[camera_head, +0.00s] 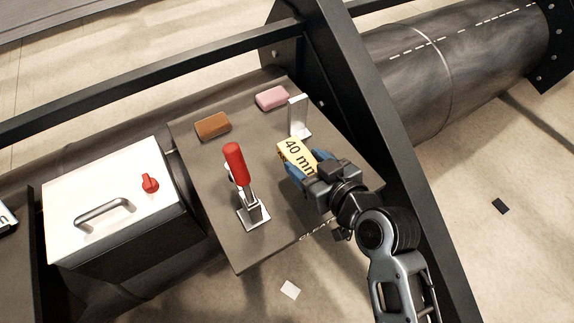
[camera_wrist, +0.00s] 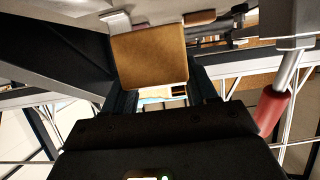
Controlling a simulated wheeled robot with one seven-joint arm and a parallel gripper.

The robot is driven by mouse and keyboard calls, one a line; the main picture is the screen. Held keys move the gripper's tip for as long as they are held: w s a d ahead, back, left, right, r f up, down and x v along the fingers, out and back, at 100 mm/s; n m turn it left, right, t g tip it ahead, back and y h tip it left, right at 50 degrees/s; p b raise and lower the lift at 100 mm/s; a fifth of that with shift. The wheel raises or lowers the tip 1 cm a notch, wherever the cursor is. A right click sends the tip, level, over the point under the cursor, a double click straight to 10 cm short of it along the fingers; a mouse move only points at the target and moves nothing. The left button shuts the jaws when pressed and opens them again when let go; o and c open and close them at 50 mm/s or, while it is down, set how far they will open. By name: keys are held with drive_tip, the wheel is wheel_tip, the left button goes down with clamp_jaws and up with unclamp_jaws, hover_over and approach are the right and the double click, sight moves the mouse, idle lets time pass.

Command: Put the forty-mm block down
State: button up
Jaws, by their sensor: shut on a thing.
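The forty-mm block (camera_head: 297,156) is yellow with "40 mm" in black on its top. My gripper (camera_head: 306,168) is shut on it, with blue fingers on its sides, over the right part of the grey plate (camera_head: 215,180). In the wrist view the block's tan face (camera_wrist: 149,56) sits between my gripper's fingers (camera_wrist: 160,88). I cannot tell whether the block's underside touches the plate.
A toggle clamp with a red handle (camera_head: 237,164) stands left of the block. A metal bracket (camera_head: 298,116) stands just behind it. A brown block (camera_head: 213,126) and a pink block (camera_head: 272,98) lie at the back. A white-lidded box (camera_head: 115,200) is left. Bare plate lies between clamp and brown block.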

drive_tip(key=w+a+f, duration=0.2)
drive_tip(key=a, duration=0.1)
drive_tip(key=shift+w+a+f, duration=0.1)
drive_tip(key=shift+a+f, duration=0.2)
drive_tip(key=shift+f, duration=2)
drive_tip(key=shift+f+b, duration=0.2)
drive_tip(key=shift+b, duration=0.1)
drive_tip(key=o, duration=1.1)
drive_tip(key=shift+r, duration=0.2)
drive_tip(key=v, duration=1.2)
